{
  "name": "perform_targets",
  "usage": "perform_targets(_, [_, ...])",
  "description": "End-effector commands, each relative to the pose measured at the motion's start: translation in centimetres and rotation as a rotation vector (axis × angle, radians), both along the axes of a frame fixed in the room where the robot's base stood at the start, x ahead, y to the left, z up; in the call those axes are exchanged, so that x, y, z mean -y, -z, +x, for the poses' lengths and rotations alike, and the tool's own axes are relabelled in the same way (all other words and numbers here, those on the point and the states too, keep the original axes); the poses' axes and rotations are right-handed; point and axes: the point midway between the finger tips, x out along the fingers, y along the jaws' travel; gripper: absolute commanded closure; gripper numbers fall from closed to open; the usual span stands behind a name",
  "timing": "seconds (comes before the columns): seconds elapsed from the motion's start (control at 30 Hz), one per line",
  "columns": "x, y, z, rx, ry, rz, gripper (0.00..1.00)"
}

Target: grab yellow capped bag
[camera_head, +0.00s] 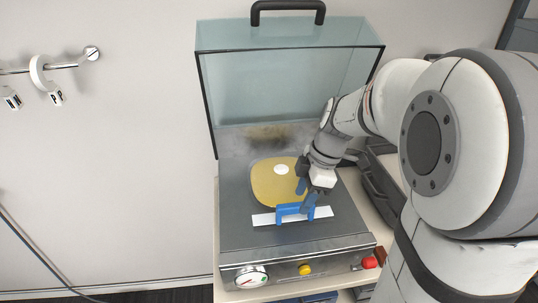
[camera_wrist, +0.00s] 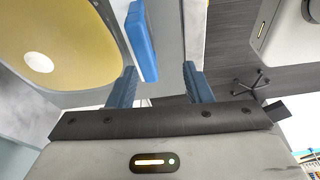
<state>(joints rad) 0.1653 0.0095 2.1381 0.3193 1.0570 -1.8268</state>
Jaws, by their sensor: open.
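A flat yellow bag (camera_head: 268,188) with a round white cap (camera_head: 281,169) lies on the grey bed of a machine with a raised clear lid. The bag also shows at the left of the wrist view (camera_wrist: 75,30), with its cap (camera_wrist: 38,62). My gripper (camera_head: 305,194) is open, low over the bed at the bag's right front edge. In the wrist view its two blue fingers (camera_wrist: 161,78) are apart, and the bag is outside them to the left. My wrist hides part of the bag's right side in the head view.
A blue handle (camera_head: 292,210) on a white strip (camera_head: 264,219) stands in front of the bag, close to my fingers; contact is unclear. The clear lid (camera_head: 285,85) rises behind. The front panel has a gauge (camera_head: 251,277), yellow knob (camera_head: 305,269) and red knob (camera_head: 369,262).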

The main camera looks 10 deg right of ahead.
Motion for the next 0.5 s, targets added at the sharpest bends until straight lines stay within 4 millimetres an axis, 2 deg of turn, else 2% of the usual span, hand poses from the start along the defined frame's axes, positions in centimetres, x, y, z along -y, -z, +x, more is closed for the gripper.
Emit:
perform_targets(0.17, [0.4,0.8,0.8,0.013,-0.076,0.020,0.55])
perform_targets(0.5, [-0.4,4.2,1.0,0.011,-0.078,0.022,0.55])
